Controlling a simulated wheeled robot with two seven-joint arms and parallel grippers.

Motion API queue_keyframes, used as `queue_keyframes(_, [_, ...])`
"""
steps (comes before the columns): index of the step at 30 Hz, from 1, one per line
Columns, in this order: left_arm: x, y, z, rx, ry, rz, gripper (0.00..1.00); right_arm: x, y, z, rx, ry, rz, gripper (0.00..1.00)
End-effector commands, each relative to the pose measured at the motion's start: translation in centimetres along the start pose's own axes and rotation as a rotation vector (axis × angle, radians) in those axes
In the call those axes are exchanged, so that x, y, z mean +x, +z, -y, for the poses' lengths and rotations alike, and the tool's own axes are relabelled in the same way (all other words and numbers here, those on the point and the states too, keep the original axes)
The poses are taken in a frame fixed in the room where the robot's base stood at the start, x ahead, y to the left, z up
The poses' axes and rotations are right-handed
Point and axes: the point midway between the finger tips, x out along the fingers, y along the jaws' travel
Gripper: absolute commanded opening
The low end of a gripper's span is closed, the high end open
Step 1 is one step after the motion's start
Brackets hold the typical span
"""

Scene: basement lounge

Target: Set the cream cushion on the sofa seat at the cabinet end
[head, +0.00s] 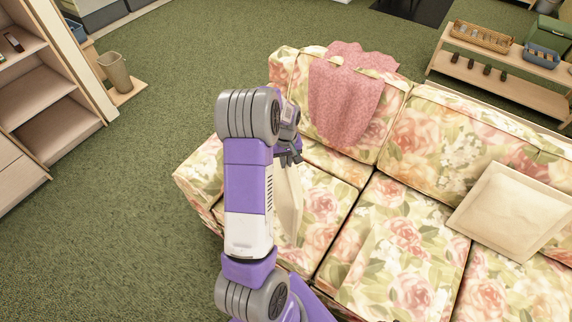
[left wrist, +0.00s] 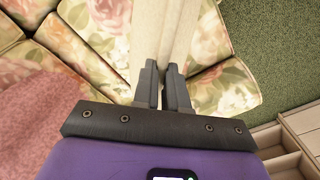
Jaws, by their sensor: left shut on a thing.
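My left gripper (head: 290,157) is shut on a cream cushion (head: 289,208), pinching it at its upper edge. The cushion hangs nearly on edge over the left end of the floral sofa (head: 330,240), partly hidden by my arm. I cannot tell whether its lower edge touches the sofa seat. In the left wrist view the two fingers (left wrist: 162,88) close on the cushion (left wrist: 166,30), with floral fabric on both sides. A wooden cabinet (head: 50,95) with open shelves stands at the far left, across the carpet from this sofa end. My right gripper is not in view.
A pink throw (head: 345,95) drapes over the sofa back behind the gripper. Another cream cushion (head: 515,210) leans at the right part of the sofa. A low shelf (head: 495,75) with baskets stands behind the sofa. Green carpet between cabinet and sofa is clear.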

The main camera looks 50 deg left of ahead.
Motion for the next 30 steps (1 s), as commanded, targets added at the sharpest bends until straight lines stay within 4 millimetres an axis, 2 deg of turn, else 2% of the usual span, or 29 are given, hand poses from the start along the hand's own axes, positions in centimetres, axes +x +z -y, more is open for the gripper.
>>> queue_keyframes(1, [1.0, 0.04, 0.04, 0.0, -0.002, 0.003, 0.0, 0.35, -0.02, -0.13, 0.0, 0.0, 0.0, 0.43])
queue_keyframes(3, [1.39, 0.0, 0.0, 0.0, 0.0, 0.0, 0.0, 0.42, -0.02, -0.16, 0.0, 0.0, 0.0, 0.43])
queue_keyframes(13, [1.63, -0.02, -0.03, 0.001, 0.0, -0.001, 0.0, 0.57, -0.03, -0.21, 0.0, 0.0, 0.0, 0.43])
queue_keyframes(14, [1.69, 0.0, -0.02, 0.001, 0.0, 0.0, 0.14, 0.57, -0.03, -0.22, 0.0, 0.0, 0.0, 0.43])
queue_keyframes(18, [1.59, 0.01, -0.01, 0.001, 0.0, 0.0, 0.35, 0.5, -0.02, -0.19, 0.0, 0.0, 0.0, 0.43])
queue_keyframes(19, [1.59, 0.01, -0.01, 0.001, 0.0, 0.0, 0.38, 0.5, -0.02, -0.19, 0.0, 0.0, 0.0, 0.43])
queue_keyframes(26, [1.57, 0.0, 0.0, 0.001, 0.0, 0.0, 0.38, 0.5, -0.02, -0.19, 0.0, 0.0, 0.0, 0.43])
queue_keyframes(30, [0.82, -0.03, -0.02, 0.001, 0.0, -0.001, 0.38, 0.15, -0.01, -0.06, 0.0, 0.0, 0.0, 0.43])
